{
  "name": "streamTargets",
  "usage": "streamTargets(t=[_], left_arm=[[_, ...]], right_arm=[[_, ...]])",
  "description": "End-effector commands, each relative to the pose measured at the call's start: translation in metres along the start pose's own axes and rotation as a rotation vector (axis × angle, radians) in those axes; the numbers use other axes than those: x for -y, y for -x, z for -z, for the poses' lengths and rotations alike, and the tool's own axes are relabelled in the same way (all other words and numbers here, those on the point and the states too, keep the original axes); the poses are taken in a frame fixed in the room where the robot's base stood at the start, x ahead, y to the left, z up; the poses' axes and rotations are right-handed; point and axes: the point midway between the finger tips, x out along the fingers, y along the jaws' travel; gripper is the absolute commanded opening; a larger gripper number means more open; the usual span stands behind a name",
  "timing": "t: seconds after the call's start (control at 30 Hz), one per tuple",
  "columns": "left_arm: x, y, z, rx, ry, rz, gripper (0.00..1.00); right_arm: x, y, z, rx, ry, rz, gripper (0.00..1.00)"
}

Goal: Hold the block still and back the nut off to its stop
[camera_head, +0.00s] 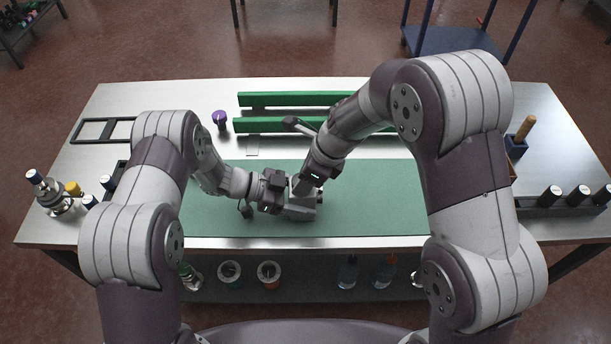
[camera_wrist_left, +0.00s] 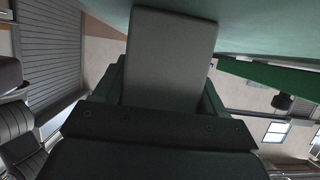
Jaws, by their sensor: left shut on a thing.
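The grey block (camera_head: 300,211) sits on the green mat (camera_head: 375,200) near the middle of the bench. My left gripper (camera_head: 284,193) reaches it from the left and is shut on it. In the left wrist view the block's plain grey face (camera_wrist_left: 170,60) fills the middle, between the dark fingers of the left gripper (camera_wrist_left: 160,95). My right gripper (camera_head: 312,183) comes down from the upper right, close above the block's right end. Its fingertips are small and partly covered, so I cannot tell whether they are open or touch the nut. The nut is not clearly visible; a small dark part (camera_head: 320,196) shows at the block's right end.
Two green rails (camera_head: 290,99) lie behind the mat, with a purple-topped item (camera_head: 220,120) to their left. Bottles (camera_head: 48,190) stand at the left edge. A dark rack of bottles (camera_head: 560,205) stands at the right. The mat right of the block is clear.

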Motion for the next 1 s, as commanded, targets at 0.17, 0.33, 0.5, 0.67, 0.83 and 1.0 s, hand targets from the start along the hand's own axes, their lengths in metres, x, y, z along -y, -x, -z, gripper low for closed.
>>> streamTargets(t=[0.17,0.33,0.5,0.67,0.83,1.0], left_arm=[[0.0005,0.0002,0.0003,0.0,0.0,0.001,0.29],[0.0005,0.0002,0.0003,0.0,0.0,0.002,0.29],[0.0006,0.0002,0.0002,0.0,0.0,0.002,0.29],[0.0006,0.0002,0.0002,0.0,0.0,0.002,0.29],[0.0006,0.0002,0.0002,0.001,0.0,0.002,0.29],[0.0006,0.0002,0.0001,0.001,0.0,0.002,0.29]], right_arm=[[-0.0002,0.0004,-0.0002,0.0,0.003,-0.002,0.2],[0.0005,0.0005,-0.0004,0.0,0.035,-0.014,0.2],[0.0013,0.0005,-0.0005,0.001,0.117,-0.049,0.2],[0.002,0.0002,-0.0008,0.001,0.232,-0.097,0.2],[0.0031,0.0003,-0.0013,0.001,0.361,-0.149,0.2],[0.0035,0.0001,-0.0015,0.001,0.473,-0.197,0.2]])
